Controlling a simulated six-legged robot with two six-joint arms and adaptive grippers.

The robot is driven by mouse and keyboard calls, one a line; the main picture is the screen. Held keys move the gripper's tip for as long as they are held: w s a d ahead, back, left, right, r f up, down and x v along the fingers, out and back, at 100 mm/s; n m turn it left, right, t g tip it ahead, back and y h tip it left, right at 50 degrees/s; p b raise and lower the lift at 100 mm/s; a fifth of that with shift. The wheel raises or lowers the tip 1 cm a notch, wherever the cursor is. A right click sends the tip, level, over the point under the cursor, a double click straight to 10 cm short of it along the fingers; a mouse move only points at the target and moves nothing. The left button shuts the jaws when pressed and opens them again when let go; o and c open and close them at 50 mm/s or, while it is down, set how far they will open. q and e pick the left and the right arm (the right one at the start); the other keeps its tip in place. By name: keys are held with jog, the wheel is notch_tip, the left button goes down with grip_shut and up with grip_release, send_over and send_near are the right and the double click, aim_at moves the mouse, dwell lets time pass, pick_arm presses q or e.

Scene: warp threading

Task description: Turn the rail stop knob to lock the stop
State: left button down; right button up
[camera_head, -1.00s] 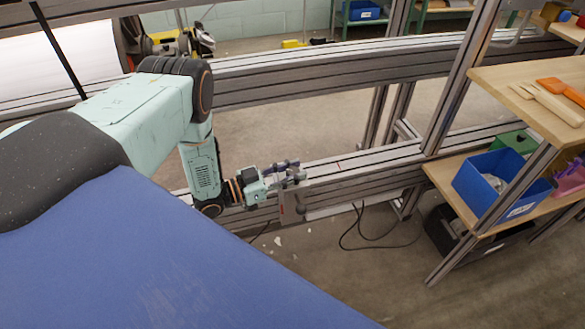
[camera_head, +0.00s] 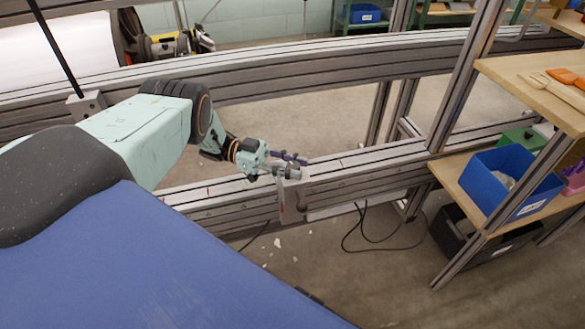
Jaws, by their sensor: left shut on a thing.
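The rail stop (camera_head: 292,199) is a grey metal piece on the lower aluminium rail (camera_head: 365,170), with a thin red mark on its front face. My left gripper (camera_head: 298,166) is at the top of the stop, reaching in from the upper left. Its dark fingers are shut on the rail stop knob, which is small and mostly hidden between them. My right gripper is not in view.
A wooden shelf on the right holds a blue bin (camera_head: 508,182) and a black crate (camera_head: 480,236) stands below. An upper shelf (camera_head: 530,75) holds wooden and orange tools. The long upper rail (camera_head: 330,64) runs behind my arm. A black cable (camera_head: 375,240) lies on the floor.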

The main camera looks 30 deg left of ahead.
aim_at(293, 165)
pick_arm(q)
jog(key=shift+d+m+g, duration=0.1)
jog(key=shift+m+g, duration=0.5)
jog(key=shift+g, duration=0.3)
jog(key=c, duration=1)
grip_release()
jog(key=shift+o, duration=0.2)
jog(key=shift+r, duration=0.1)
jog(key=shift+r, duration=4.9)
